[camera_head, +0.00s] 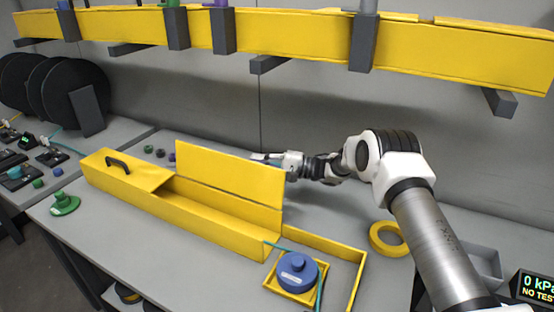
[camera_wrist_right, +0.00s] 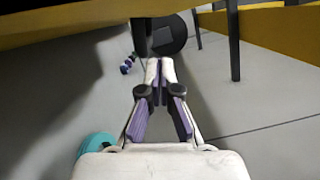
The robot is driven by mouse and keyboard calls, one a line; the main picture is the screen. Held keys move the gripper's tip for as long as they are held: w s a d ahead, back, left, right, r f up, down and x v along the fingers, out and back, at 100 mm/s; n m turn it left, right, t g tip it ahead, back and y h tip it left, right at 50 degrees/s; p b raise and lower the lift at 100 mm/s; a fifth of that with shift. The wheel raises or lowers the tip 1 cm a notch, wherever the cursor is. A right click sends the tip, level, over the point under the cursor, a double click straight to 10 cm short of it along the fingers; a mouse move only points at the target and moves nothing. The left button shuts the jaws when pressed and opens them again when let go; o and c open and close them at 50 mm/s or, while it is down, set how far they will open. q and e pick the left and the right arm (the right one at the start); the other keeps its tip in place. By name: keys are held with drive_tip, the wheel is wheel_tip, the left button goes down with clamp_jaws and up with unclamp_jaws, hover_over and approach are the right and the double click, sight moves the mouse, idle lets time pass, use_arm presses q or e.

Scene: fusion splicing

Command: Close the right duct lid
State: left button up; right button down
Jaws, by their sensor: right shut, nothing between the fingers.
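A long yellow duct (camera_head: 207,212) lies on the grey workbench in the head view. Its left part is covered by a yellow lid (camera_head: 128,170) with a black handle. The right lid (camera_head: 227,174) stands upright along the duct's back edge, so the right part is open. My right gripper (camera_head: 262,157) is behind the upright lid, near its upper edge, with the fingers partly hidden. In the right wrist view my right gripper (camera_wrist_right: 160,66) is shut and empty, with a yellow panel edge (camera_wrist_right: 60,24) close above it. My left gripper is not in view.
A blue round part (camera_head: 297,270) sits in a yellow tray at the duct's right end. A yellow ring (camera_head: 389,239) lies to the right. A yellow overhead duct (camera_head: 290,36) spans the back. Black reels (camera_head: 70,95) stand at the left.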

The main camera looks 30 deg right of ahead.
sight(251, 162)
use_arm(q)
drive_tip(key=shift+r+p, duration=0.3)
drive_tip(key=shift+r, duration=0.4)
use_arm(e)
drive_tip(key=shift+s+a+r, duration=0.3)
drive_tip(key=shift+s+a, duration=0.25)
drive_tip(key=shift+s+a+r, duration=0.25)
drive_tip(key=shift+s+a, duration=0.25)
drive_tip(key=shift+a, duration=0.05)
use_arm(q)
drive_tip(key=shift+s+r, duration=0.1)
use_arm(e)
drive_tip(key=shift+s+a+r, duration=0.1)
drive_tip(key=shift+r, duration=0.05)
